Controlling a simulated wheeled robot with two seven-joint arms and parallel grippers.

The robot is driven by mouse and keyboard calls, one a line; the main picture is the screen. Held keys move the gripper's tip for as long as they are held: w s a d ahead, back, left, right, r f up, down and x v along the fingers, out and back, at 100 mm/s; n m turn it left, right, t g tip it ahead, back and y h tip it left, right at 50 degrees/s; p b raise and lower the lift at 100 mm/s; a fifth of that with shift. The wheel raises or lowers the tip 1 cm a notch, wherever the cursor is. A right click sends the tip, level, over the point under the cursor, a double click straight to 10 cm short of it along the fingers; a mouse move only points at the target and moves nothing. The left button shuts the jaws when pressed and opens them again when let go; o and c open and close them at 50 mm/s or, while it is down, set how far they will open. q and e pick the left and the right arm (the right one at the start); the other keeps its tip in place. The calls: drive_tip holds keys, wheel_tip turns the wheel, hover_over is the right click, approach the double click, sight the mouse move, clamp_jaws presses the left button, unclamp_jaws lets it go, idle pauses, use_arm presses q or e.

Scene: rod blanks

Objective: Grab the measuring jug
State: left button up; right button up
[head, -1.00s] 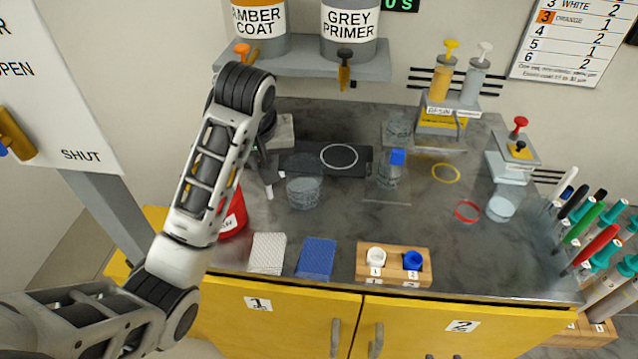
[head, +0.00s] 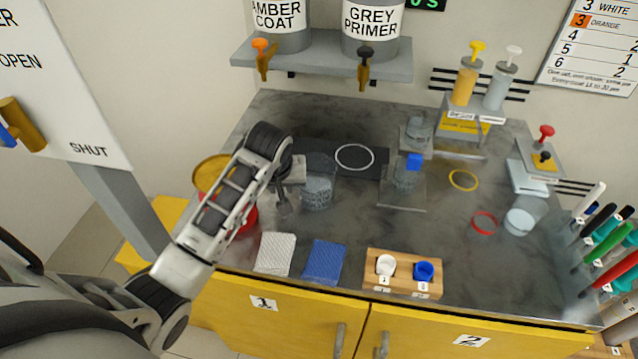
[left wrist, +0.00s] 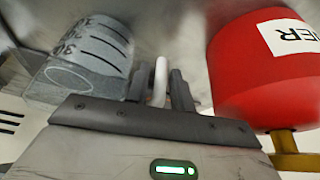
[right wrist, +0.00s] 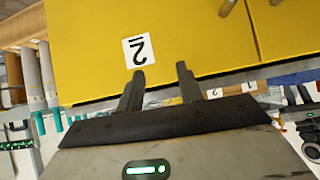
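The measuring jug (head: 317,188) is a clear, greyish vessel with dark graduation marks, standing on the bench left of centre. It also shows large at the upper left of the left wrist view (left wrist: 88,55). My left gripper (head: 284,200) is just left of the jug in the head view. In the left wrist view a pale upright handle (left wrist: 160,78) sits between its fingers (left wrist: 162,82), which are close against both sides. The join of handle and jug is hidden. My right gripper (right wrist: 160,80) is open and empty, facing the yellow cabinet front.
A red container (left wrist: 255,65) is close on the other side of my left gripper. A dark mat (head: 375,162) with a white ring lies behind the jug. A stand with a blue-topped vessel (head: 405,175) is to its right. White and blue pads (head: 324,262) lie in front.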

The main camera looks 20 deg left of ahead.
use_arm(q)
drive_tip(key=shift+f, duration=0.1)
drive_tip(key=shift+c, duration=0.2)
clamp_jaws()
